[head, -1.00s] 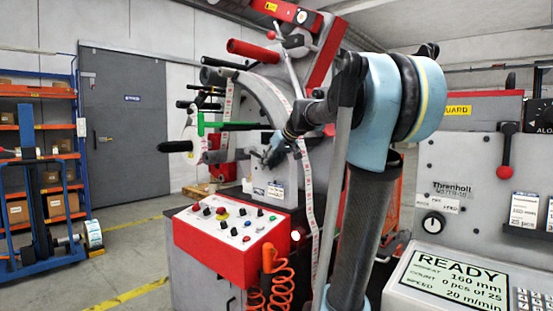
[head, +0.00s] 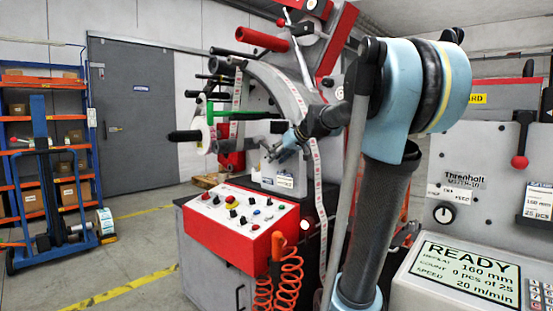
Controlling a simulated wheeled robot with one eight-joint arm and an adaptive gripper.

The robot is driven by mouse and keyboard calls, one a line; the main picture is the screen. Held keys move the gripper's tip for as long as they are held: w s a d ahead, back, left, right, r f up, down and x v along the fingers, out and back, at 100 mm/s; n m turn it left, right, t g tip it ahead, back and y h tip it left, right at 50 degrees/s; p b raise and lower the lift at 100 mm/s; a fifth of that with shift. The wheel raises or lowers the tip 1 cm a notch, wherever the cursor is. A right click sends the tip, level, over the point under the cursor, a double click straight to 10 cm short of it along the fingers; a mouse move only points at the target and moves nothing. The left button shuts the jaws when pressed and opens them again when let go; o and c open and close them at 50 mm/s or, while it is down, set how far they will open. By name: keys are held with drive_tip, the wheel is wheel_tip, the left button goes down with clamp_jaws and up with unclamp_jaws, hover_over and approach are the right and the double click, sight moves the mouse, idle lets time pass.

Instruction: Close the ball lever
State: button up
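A thin lever with a red ball end (head: 282,22) stands at the top of the grey rewinder, by the red arm. Another lever with a red ball knob (head: 520,161) hangs down on the grey panel at the right, its ball below its black pivot. I cannot tell which one is the ball lever. My gripper (head: 276,152) is in front of the rewinder's grey body, below the upper lever and well left of the panel lever. It looks empty, but its fingers are too small to judge their opening.
A red control box (head: 225,240) with knobs juts out below my gripper, with orange coiled hoses (head: 288,285) beside it. A label web (head: 318,195) runs down near my gripper. The READY display (head: 465,270) is at lower right. Open floor lies left.

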drive_tip(key=v, duration=1.1)
drive_tip(key=shift+s+d+r, duration=0.15)
drive_tip(key=shift+s+r, duration=0.1)
